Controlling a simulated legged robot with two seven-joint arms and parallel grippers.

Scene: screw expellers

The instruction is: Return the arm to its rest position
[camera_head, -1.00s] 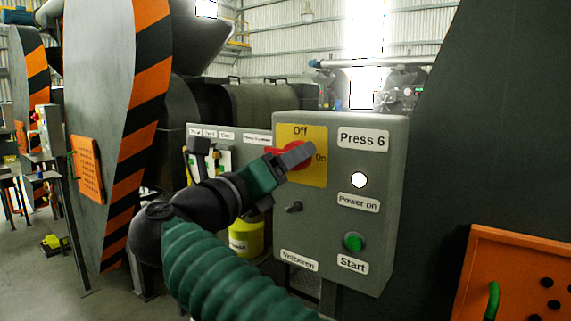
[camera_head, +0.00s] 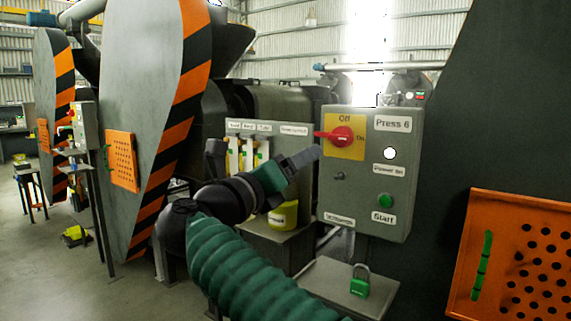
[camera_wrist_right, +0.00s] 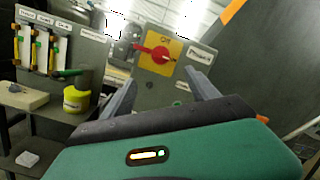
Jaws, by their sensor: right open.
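My right gripper (camera_head: 303,160) is at the end of a dark arm with a green ribbed sleeve. It also shows in the right wrist view (camera_wrist_right: 160,80), with its two grey fingers apart and nothing between them. It is in front of the grey Press 6 control box (camera_head: 402,232), left of and below the red rotary switch (camera_head: 342,134), and looks clear of it. The switch sits on a yellow plate and its handle points left. In the wrist view the switch (camera_wrist_right: 156,54) lies beyond the fingertips. My left gripper is not in view.
A white lamp (camera_head: 389,153) and a green Start button (camera_head: 385,201) are on the box. A green padlock (camera_head: 360,286) stands on a grey surface below. A yellow container (camera_head: 284,214) is behind the arm. An orange perforated panel (camera_head: 478,313) is at right.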

